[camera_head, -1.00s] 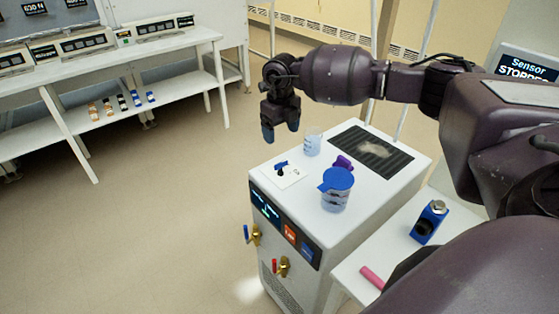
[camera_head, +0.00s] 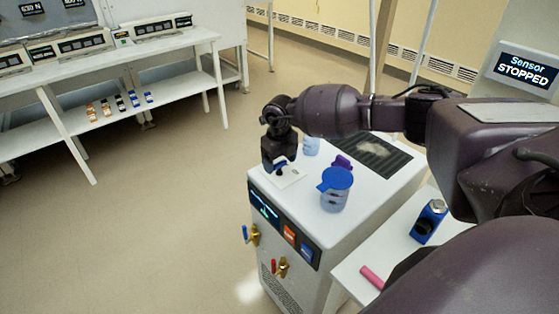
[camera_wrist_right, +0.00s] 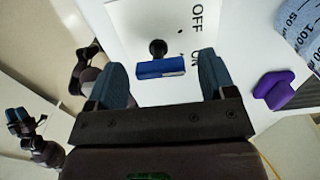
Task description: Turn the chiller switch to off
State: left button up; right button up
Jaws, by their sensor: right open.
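The chiller (camera_head: 375,208) is the white box cabinet at the centre right. Its switch is a blue bar handle (camera_wrist_right: 160,69) with a black round part (camera_wrist_right: 157,48) on a white plate (camera_wrist_right: 130,20). The plate carries the printed words OFF and ON; the bar's end points toward ON. My right gripper (camera_head: 281,166) is open just above the switch, and in the wrist view its blue fingers stand either side of the bar, with gaps. In the head view the gripper partly hides the switch. What looks like my left gripper (camera_wrist_right: 22,122) shows small in the wrist view, its jaw unclear.
A blue-lidded beaker (camera_head: 335,190), a purple piece (camera_head: 342,162) and another beaker (camera_head: 311,146) stand near the switch. A dark grille (camera_head: 375,150) lies behind. Blue and red valves (camera_head: 282,268) stick out of the front. A side table (camera_head: 390,265) holds a blue device.

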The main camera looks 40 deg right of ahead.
jog(key=c, duration=0.9)
pick_arm(q)
jog(key=shift+w+r, duration=0.15)
jog(key=shift+w, duration=0.15)
pick_arm(e)
jog(key=shift+c, duration=0.2)
jog(key=shift+n+b, duration=0.35)
jog(key=shift+n, duration=0.75)
jog(key=shift+n+b, duration=0.35)
jog(key=shift+n, duration=0.85)
pick_arm(q)
jog(key=shift+s+f, duration=0.3)
jog(key=shift+f, duration=0.35)
jog(key=shift+s+f, duration=0.25)
jog(key=shift+f, duration=0.35)
pick_arm(e)
jog(key=shift+n, duration=0.6)
pick_arm(q)
jog(key=shift+w+r, duration=0.15)
jog(key=shift+w, duration=0.15)
pick_arm(e)
jog(key=shift+w, duration=0.1)
